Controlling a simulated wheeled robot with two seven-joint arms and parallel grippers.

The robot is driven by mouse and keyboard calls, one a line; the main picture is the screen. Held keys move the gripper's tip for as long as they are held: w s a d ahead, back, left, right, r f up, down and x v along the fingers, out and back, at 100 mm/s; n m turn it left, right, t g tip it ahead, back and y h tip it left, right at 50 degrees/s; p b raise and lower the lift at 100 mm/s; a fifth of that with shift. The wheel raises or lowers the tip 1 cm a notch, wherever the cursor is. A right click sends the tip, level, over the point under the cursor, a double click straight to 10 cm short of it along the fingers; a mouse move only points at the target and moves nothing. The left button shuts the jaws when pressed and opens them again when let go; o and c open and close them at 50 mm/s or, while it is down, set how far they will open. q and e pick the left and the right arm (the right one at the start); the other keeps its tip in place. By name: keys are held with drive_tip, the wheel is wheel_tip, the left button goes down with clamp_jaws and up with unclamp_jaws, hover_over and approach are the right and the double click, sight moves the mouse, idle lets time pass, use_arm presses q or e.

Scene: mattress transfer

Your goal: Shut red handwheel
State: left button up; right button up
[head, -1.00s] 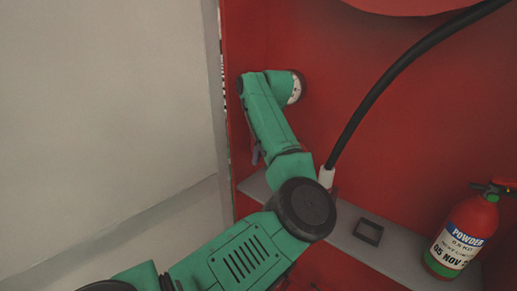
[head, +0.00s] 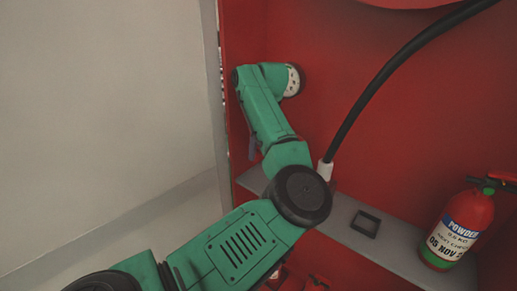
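I cannot make out the red handwheel in the head view. My green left arm reaches from the bottom left into the red cabinet (head: 400,130), bends above the grey shelf and rises along the cabinet's left side. Its far end has a white and dark ring near the back wall. A small grey piece shows behind the forearm; I cannot tell whether it belongs to my gripper. The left gripper's fingers cannot be made out, nor whether they hold anything. My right gripper is out of view.
A black hose (head: 375,90) curves down to a white fitting (head: 325,170) beside my elbow. The grey shelf (head: 395,250) carries a small dark square frame (head: 365,223) and a red powder extinguisher (head: 458,228). A pale wall (head: 100,100) stands left. Red parts (head: 317,284) show low down.

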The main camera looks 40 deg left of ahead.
use_arm(q)
drive_tip(key=d+r, duration=0.1)
drive_tip(key=r, duration=0.3)
drive_tip(key=r+p, duration=0.1)
drive_tip(key=r, duration=0.4)
drive_tip(key=d+r+p, duration=0.1)
drive_tip(key=r, duration=0.4)
drive_tip(key=shift+d+r, duration=0.25)
drive_tip(key=shift+d, duration=0.05)
drive_tip(key=shift+f, duration=0.1)
